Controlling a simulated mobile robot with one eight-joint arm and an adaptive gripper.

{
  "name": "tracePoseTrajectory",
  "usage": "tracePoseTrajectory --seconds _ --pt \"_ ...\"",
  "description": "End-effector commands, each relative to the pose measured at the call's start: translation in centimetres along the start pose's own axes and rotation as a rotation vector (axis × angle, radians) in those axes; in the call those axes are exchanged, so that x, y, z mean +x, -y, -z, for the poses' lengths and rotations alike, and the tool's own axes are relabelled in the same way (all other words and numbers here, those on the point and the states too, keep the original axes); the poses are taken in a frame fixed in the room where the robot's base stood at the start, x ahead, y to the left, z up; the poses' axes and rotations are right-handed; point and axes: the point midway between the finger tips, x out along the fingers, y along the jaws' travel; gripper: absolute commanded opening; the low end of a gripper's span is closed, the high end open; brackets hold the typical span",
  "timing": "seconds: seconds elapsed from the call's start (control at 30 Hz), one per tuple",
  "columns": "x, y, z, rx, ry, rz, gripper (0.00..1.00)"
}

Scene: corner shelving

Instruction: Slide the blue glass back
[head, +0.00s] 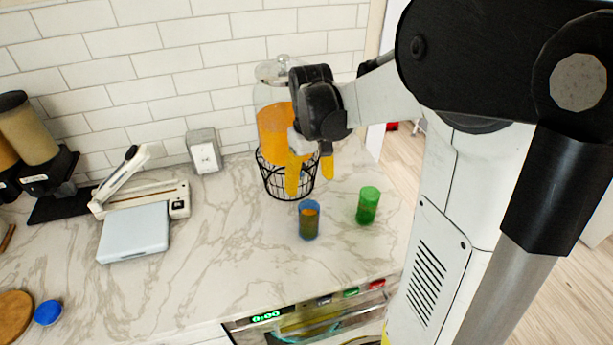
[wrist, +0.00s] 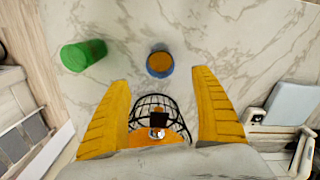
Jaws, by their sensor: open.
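The blue glass (head: 309,222) stands upright on the marble counter, with something orange-brown showing inside it. It also shows from above in the wrist view (wrist: 160,63), beyond my fingertips and roughly midway between them. My gripper (head: 308,178) is open, its yellow fingers pointing down above and behind the glass, in front of the wire-based dispenser. In the wrist view my gripper (wrist: 161,82) has its two fingers wide apart, with nothing held between them. The gripper is not touching the glass as far as I can see.
A green glass (head: 368,205) stands to the right of the blue one. A dispenser of orange liquid (head: 271,132) in a black wire stand (head: 272,183) is behind. A white scale-like device (head: 135,232) sits at left. The counter (head: 235,262) is clear in front and left of the glass.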

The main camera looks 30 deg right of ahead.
Motion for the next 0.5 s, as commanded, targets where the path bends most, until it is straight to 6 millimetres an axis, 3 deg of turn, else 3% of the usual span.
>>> tracePoseTrajectory --seconds 0.17,0.5 --pt "1.2 0.0 0.0 0.000 -0.001 0.000 0.75" --pt "7.2 0.0 0.1 0.000 -0.001 0.000 0.75"
